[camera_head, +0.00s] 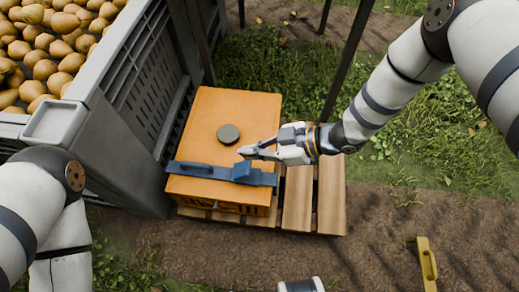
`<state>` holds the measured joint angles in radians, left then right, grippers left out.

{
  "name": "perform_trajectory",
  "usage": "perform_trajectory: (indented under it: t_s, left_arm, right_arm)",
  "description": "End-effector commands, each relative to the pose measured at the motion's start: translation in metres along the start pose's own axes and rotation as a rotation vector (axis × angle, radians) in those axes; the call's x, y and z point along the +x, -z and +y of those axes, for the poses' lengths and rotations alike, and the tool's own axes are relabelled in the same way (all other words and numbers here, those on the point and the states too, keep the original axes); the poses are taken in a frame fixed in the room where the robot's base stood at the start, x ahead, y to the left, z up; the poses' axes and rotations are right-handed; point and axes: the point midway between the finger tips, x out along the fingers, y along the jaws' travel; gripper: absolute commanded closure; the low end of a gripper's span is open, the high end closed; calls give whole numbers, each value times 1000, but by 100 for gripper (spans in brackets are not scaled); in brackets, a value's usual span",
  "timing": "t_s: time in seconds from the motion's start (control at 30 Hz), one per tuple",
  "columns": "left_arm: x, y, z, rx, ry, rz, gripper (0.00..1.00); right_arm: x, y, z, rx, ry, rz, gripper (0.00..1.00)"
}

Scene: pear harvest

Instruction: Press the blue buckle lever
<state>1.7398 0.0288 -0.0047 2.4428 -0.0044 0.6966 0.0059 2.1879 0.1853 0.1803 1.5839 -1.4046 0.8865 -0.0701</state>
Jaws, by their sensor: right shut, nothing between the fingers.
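The blue buckle lever (241,169) sits on a blue strap (205,169) that runs across the front of an orange box (225,113). The box has a dark round cap on its top. My right gripper (243,152) is shut with nothing in it. Its fingertips are just above and beside the lever; I cannot tell whether they touch it. My left arm comes in at the lower left. A white and dark piece shows at the bottom edge, and the fingers of my left gripper are not visible.
The box stands on a wooden pallet (298,198). A grey crate (130,140) full of pears (50,45) stands close on its left. Dark posts rise behind the box. A yellow handle-like piece (427,265) lies at the lower right. Grass and bare soil lie around.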

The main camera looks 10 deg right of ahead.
Motion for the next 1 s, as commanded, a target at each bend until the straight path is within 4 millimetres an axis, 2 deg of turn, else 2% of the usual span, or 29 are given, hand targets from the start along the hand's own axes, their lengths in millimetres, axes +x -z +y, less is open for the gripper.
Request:
perform_trajectory:
  t_s: [0.03,0.23,0.4,0.5,1.0]
  left_arm:
    - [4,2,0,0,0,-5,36]
    - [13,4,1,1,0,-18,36]
    - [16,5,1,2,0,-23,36]
    - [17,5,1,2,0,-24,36]
    - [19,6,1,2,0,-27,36]
  right_arm:
    - [13,-3,-1,2,3,-1,100]
    - [56,-3,-1,3,2,-1,100]
    - [47,-28,0,5,-2,-3,100]
    - [44,-35,0,3,-1,-1,100]
    - [43,-39,-1,2,0,4,100]
